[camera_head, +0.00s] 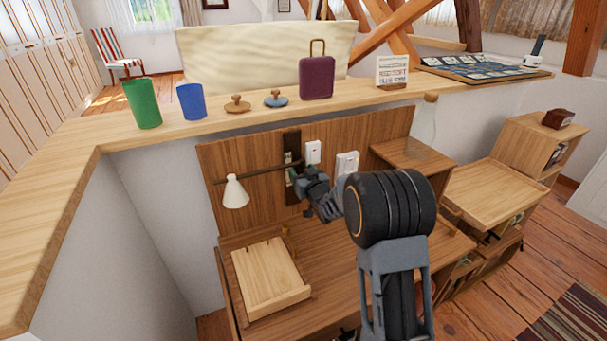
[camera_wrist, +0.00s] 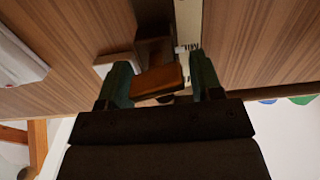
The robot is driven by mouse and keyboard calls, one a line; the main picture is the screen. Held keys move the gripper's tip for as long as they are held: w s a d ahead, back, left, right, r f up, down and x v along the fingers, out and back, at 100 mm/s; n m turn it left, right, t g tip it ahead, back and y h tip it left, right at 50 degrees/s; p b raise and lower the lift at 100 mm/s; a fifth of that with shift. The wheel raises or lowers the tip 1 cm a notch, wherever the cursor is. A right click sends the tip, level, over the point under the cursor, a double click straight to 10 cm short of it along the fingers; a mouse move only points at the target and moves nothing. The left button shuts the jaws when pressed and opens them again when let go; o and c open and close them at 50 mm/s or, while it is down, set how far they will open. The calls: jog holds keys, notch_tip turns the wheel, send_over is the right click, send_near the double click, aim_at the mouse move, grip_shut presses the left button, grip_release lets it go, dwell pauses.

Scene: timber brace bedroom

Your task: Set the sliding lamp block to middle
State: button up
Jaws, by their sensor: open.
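The lamp has a white cone shade (camera_head: 235,192) hanging from a thin dark arm (camera_head: 258,171). The arm runs to a dark upright rail (camera_head: 291,142) on the wooden back panel. A pale marked strip (camera_wrist: 188,25) runs along the rail in the wrist view. My gripper (camera_head: 299,179) is at the rail, just below the lamp arm. In the wrist view my gripper (camera_wrist: 160,72) is open, its green fingers either side of an orange-brown wooden block (camera_wrist: 158,82), which looks like the sliding block. Contact cannot be told. In the head view my gripper hides the block.
White wall plates (camera_head: 313,152) and (camera_head: 347,163) sit right of the rail. A wooden tray (camera_head: 268,280) lies on the desk below. The ledge above holds a green cup (camera_head: 143,103), a blue cup (camera_head: 190,101) and a purple case (camera_head: 316,78).

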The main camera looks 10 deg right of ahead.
jog(key=shift+s, duration=0.1)
jog(key=s+d, duration=0.2)
jog(key=s, duration=1.1)
jog(key=shift+s+d, duration=0.2)
jog(key=shift+d, duration=0.15)
